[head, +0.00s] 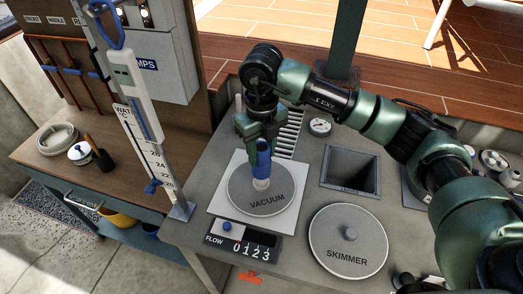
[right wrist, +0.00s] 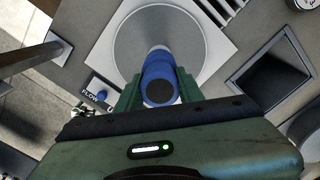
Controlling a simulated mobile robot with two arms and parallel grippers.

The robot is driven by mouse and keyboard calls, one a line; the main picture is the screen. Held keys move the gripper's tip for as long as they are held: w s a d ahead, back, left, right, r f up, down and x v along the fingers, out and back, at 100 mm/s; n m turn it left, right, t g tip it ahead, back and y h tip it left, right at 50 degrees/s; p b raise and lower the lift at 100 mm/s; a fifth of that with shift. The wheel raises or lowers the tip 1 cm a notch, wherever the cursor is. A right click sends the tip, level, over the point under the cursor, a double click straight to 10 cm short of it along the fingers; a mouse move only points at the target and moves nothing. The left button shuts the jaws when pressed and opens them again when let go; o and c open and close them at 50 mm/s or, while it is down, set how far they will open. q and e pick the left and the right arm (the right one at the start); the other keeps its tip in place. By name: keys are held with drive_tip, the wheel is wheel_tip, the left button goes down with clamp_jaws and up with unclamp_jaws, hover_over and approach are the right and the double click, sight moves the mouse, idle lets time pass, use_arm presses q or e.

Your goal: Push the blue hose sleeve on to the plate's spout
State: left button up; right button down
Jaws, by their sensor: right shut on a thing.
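The blue hose sleeve (head: 263,158) is upright over the round grey vacuum plate (head: 245,203) in the head view. My right gripper (head: 262,145) is shut on the sleeve from above. A pale spout (head: 261,183) shows just below the sleeve; I cannot tell how far the sleeve covers it. In the right wrist view the sleeve (right wrist: 158,75) stands between the green fingers (right wrist: 158,90), with its dark open end towards the camera. The plate (right wrist: 145,25) lies behind it. My left gripper is not in view.
The skimmer lid (head: 345,262) with its knob lies to the right of the plate. A square opening (head: 350,172) is behind it. A flow counter (head: 243,242) sits in front of the plate. A white gauge post (head: 145,120) stands at the left.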

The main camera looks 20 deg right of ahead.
sight(261, 164)
drive_tip(key=shift+f, duration=0.1)
drive_tip(key=shift+f+b, duration=1.05)
drive_tip(key=shift+f, duration=0.05)
drive_tip(key=shift+f+b, duration=0.75)
drive_tip(key=shift+f, duration=0.05)
drive_tip(key=shift+f+b, duration=0.35)
drive_tip(key=shift+b, duration=0.05)
idle(0.6)
drive_tip(key=c, duration=0.7)
unclamp_jaws()
drive_tip(key=shift+o, duration=0.2)
drive_tip(key=shift+r, duration=0.1)
